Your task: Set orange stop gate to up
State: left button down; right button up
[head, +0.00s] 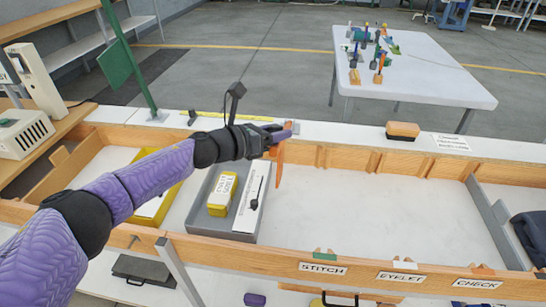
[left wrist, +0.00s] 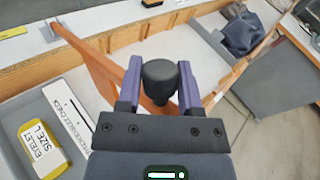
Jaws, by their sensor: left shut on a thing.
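The orange stop gate (head: 280,165) is a thin orange panel at the back wall of the long wooden-walled bench. In the head view it reaches down from my left gripper (head: 288,131) into the bay. In the left wrist view the gate (left wrist: 102,72) runs diagonally left of the fingers. There my left gripper (left wrist: 160,82) has its purple fingers on both sides of a dark round knob (left wrist: 159,76), shut on it. The gripper hides the knob in the head view, and how the knob joins the gate is hidden. My right gripper is not in view.
A grey tray (head: 213,192) holds a yellow box labelled EYELET SIZE L (head: 223,192) and a white card. The white bay floor (head: 355,210) to the right is clear. A brush (head: 402,130) lies on the back ledge. STITCH, EYELET and CHECK labels (head: 323,268) line the front rail.

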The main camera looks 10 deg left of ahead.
pick_arm(q)
jog(key=w+r, duration=0.4)
jog(key=r, duration=0.1)
jog(key=shift+r+b, duration=0.25)
jog(key=shift+b, duration=0.2)
